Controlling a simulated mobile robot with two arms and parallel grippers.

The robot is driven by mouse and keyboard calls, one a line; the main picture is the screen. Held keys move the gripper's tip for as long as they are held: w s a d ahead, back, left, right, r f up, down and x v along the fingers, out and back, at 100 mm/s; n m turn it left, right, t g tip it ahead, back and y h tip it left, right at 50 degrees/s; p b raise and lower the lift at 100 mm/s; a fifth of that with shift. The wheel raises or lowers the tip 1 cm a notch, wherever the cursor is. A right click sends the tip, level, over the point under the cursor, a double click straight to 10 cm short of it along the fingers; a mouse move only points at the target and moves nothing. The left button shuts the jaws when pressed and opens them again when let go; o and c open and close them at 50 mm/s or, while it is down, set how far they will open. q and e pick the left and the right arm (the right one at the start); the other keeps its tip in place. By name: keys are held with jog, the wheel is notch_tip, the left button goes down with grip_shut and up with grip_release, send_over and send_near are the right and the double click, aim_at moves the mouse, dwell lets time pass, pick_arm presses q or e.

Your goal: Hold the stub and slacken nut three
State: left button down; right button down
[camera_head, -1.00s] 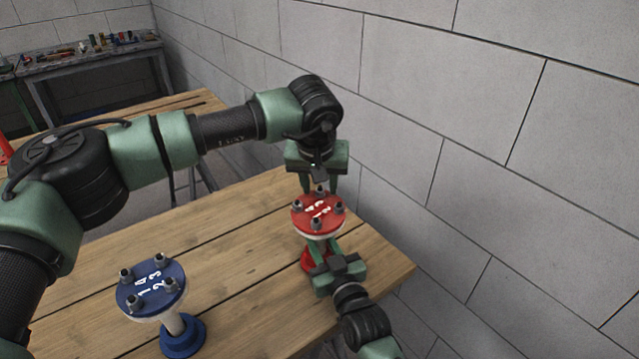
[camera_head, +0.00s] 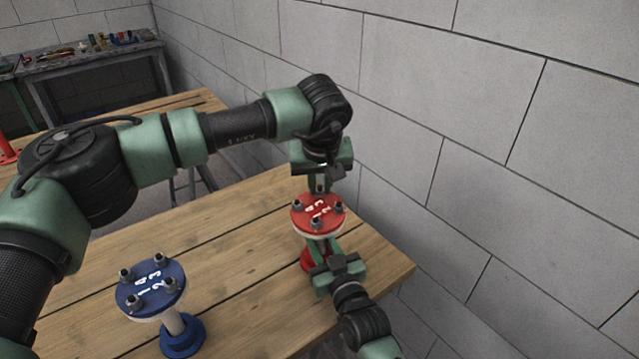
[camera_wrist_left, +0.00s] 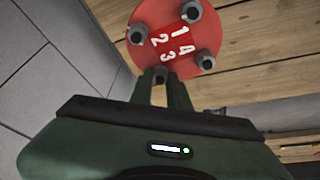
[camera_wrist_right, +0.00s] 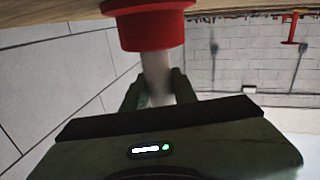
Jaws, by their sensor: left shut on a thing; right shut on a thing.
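The red flange (camera_head: 318,211) tops a stub on a red base (camera_head: 308,262), near the table's right edge. It carries several grey nuts beside white numerals; it also shows in the left wrist view (camera_wrist_left: 148,14). My left gripper (camera_head: 320,187) is above its far side, shut on the nut beside numeral 3 (camera_wrist_left: 160,74). Its fingertips partly hide that nut. My right gripper (camera_head: 322,245) reaches in from the front below the flange. It is shut around the pale stub (camera_wrist_right: 157,75), as the right wrist view shows.
A blue flange (camera_head: 150,287) with several nuts stands on a blue base (camera_head: 182,337) at the front left of the wooden table (camera_head: 235,250). A block wall (camera_head: 480,150) is close on the right. A cluttered bench (camera_head: 90,58) is at the back left.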

pick_arm(q)
jog(key=n+y, duration=0.1)
jog(key=n, duration=0.3)
jog(key=shift+d+r+n, duration=0.1)
jog(key=shift+n, duration=0.3)
jog(key=n+g+y, duration=0.1)
jog(key=n, duration=0.4)
jog(key=shift+w, duration=0.15)
jog(key=n, duration=0.3)
jog(key=n+g, duration=0.1)
jog(key=n, duration=0.1)
jog(key=shift+w+d+n+g+y, duration=0.1)
jog(key=shift+n+g+y, duration=0.2)
jog(key=shift+n, duration=0.1)
jog(key=shift+w+r+n+g, duration=0.1)
jog(key=shift+n+g, duration=0.3)
jog(key=shift+n, duration=1.3)
jog(key=c, duration=1.3)
grip_release()
jog(key=shift+c, duration=0.2)
